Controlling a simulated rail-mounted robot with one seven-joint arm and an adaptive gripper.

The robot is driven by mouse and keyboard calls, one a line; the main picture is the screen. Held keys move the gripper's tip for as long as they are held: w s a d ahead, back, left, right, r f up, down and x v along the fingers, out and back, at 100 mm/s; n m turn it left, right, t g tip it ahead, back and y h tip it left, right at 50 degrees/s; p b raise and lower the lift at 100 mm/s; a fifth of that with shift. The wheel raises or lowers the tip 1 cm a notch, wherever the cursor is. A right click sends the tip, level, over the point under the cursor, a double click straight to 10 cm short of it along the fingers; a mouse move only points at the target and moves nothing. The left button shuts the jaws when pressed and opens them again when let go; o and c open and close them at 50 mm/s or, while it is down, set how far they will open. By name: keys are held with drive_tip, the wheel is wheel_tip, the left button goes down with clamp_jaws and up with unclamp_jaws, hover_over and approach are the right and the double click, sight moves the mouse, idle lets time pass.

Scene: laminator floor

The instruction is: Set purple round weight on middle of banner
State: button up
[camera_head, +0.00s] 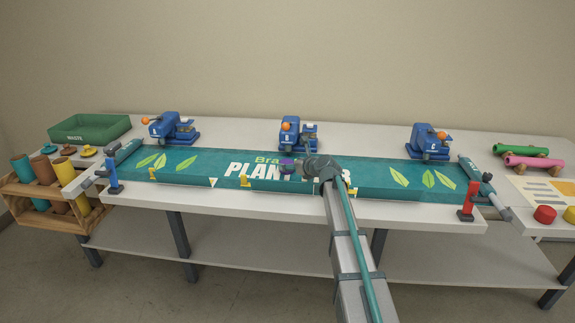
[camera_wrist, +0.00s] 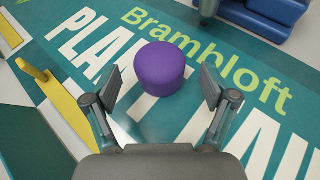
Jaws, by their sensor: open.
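The purple round weight (camera_wrist: 160,68) stands upright on the teal banner (camera_wrist: 300,53) in the wrist view, over the white and green lettering. In the head view a sliver of the purple weight (camera_head: 287,161) shows beside my gripper (camera_head: 292,166), near the middle of the banner (camera_head: 372,178). In the wrist view my gripper (camera_wrist: 160,88) is open, with one finger on each side of the weight and a visible gap to each. The gripper holds nothing.
Blue machines (camera_head: 291,133) stand along the banner's back edge. Small yellow pieces (camera_head: 245,181) sit at its front edge; a yellow bracket (camera_wrist: 48,90) is left of my gripper. A green waste tray (camera_head: 90,128) is at left, and red pucks (camera_head: 545,214) at right.

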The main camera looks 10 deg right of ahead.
drive_tip(key=v, duration=0.8)
drive_tip(key=shift+s+r, duration=0.1)
drive_tip(key=shift+s, duration=0.05)
